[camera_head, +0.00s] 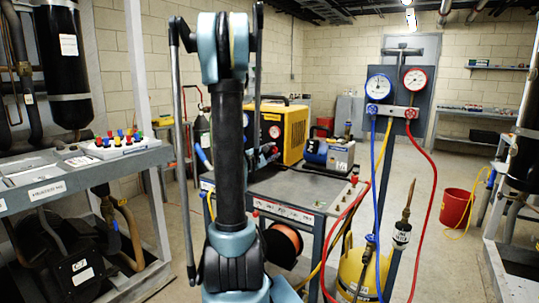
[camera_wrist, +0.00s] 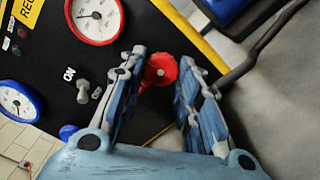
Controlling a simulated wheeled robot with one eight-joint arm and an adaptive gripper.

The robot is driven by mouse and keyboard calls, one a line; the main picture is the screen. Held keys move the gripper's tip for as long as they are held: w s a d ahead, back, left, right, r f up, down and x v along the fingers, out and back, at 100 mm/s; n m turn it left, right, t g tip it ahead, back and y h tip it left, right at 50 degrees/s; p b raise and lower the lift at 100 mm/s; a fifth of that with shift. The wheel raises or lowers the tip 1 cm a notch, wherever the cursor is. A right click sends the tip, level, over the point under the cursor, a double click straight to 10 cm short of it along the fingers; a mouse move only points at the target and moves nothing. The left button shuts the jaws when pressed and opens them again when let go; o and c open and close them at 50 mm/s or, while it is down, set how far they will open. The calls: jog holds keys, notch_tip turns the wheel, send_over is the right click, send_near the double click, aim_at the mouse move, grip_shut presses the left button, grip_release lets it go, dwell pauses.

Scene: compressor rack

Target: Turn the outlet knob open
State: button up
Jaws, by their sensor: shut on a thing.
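A red knob (camera_wrist: 160,70) sits on the black front panel of a yellow machine (camera_head: 293,130). In the wrist view my gripper (camera_wrist: 163,66) has its two fingers on either side of this knob, closed on it. The panel also carries a red-rimmed gauge (camera_wrist: 94,18), a blue-rimmed gauge (camera_wrist: 18,102), a blue knob (camera_wrist: 68,132) and a small grey toggle by an "ON" label (camera_wrist: 83,92). No label on the red knob is readable. In the head view my arm hides much of the panel.
The machine stands on a grey cart (camera_head: 300,190) beside a blue pump (camera_head: 327,153). A gauge stand with a blue-rimmed gauge (camera_head: 378,86), a red-rimmed gauge (camera_head: 415,79) and hanging hoses is at the right. A bench (camera_head: 75,180) is at the left; a red bucket (camera_head: 455,207) is on the floor.

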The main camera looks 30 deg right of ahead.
jog(key=o, duration=1.1)
jog(key=shift+c, duration=0.2)
jog(key=shift+v, duration=6)
jog(key=shift+f, duration=0.15)
